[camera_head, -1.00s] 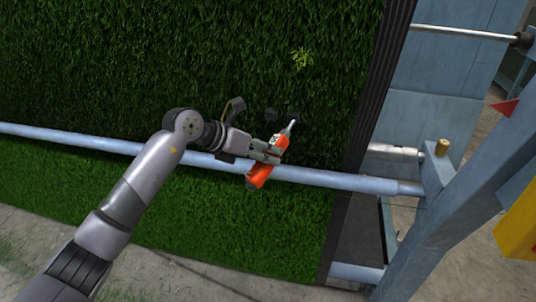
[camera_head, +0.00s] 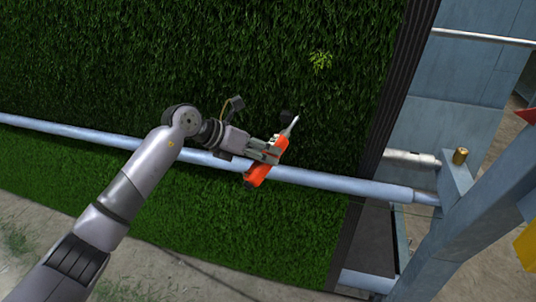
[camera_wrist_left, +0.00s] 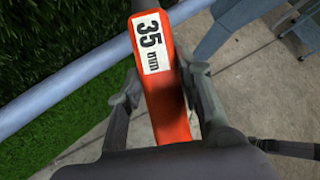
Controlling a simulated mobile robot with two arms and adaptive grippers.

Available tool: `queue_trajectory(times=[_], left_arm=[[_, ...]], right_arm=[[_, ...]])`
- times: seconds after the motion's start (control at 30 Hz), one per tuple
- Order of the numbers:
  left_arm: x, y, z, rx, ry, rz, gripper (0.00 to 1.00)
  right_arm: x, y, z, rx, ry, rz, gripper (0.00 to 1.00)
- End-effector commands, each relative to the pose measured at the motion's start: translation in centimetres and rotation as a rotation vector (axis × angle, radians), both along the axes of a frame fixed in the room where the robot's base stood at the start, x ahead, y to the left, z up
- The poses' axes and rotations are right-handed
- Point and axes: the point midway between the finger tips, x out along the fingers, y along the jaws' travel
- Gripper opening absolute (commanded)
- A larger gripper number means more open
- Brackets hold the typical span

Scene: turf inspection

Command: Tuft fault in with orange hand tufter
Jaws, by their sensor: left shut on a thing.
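An orange hand tufter (camera_head: 262,169) with a pale metal tip is in my left gripper (camera_head: 270,152). The tip points up and to the right, in front of the dark green turf (camera_head: 130,60). In the left wrist view the tufter (camera_wrist_left: 168,110) shows a white "35 mm" label, and the fingers (camera_wrist_left: 165,95) close on its sides. A small dark shape (camera_head: 287,113) lies beside the tip; I cannot tell what it is or whether they touch. A yellow-green tuft (camera_head: 320,60) stands out on the turf, above and right of the tip. My right gripper is not in view.
A pale blue horizontal pipe (camera_head: 345,187) crosses in front of the turf, just behind or below the tufter. A dark edge strip (camera_head: 398,95) bounds the turf on the right. Beyond it stands a blue-grey steel frame (camera_head: 470,205). Concrete ground lies below.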

Motion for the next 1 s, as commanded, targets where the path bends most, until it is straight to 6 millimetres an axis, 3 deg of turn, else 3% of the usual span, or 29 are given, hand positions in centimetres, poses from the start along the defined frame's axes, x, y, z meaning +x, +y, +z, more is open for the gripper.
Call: queue_trajectory(times=[1.0], left_arm=[[1.3,3.8,0.2,-0.004,-0.005,0.006,0.00]], right_arm=[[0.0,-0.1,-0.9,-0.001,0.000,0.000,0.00]])
